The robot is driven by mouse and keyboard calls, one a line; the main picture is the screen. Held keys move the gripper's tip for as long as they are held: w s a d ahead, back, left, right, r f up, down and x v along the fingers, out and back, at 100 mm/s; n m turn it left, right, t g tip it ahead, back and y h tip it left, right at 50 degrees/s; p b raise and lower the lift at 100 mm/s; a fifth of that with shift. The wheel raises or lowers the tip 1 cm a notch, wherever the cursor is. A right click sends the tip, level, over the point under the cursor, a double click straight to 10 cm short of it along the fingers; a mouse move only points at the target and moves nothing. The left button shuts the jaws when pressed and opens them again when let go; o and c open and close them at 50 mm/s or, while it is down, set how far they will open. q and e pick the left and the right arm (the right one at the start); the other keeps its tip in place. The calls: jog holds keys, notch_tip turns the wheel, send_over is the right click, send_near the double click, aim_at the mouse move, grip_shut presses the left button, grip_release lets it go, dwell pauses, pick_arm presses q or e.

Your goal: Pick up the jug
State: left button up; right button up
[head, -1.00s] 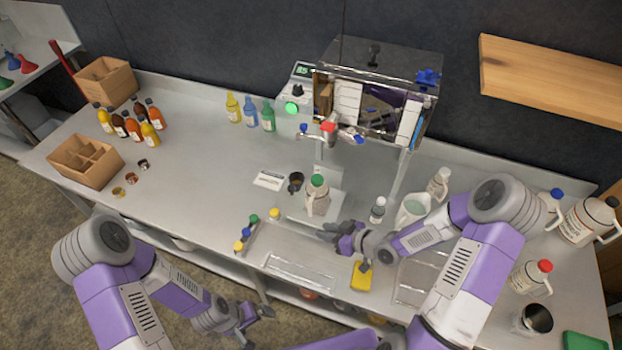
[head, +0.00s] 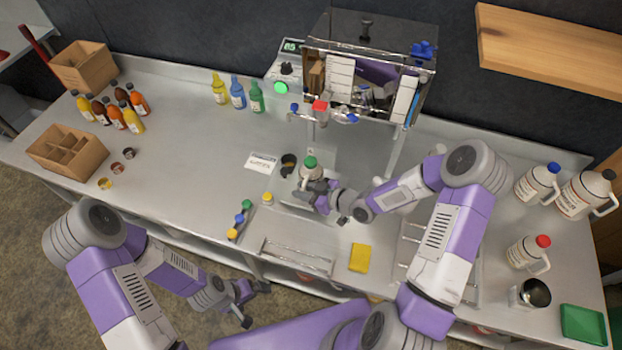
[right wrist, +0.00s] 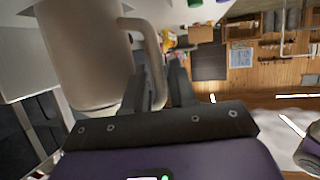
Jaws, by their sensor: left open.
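A jug with a green cap (head: 310,164) stands upright on the bench, in front of the dispenser. In the right wrist view its pale body (right wrist: 85,55) fills the upper left and its handle (right wrist: 158,60) curves down on the right. My right gripper (head: 312,188) is at the jug, with its fingers (right wrist: 160,85) on either side of the lower handle. I cannot tell whether they press on it. My left gripper (head: 256,304) is open and empty, low in front of the bench, away from the jug.
The dispenser frame (head: 365,60) stands behind the jug. A dark cup (head: 288,165) is just left of it, and small capped bottles (head: 240,221) are nearer. A yellow sponge (head: 360,258) lies in front. A red-capped jug (head: 528,253) and other jugs stand at the right.

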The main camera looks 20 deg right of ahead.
grip_shut()
jog(key=shift+r, duration=0.1)
notch_tip(320, 180, up, 11)
jog(key=p, duration=0.3)
jog(key=shift+f, duration=0.2)
notch_tip(320, 180, up, 3)
jog(key=shift+w+f+p, duration=0.1)
jog(key=shift+f+p, duration=0.1)
jog(key=shift+p, duration=1)
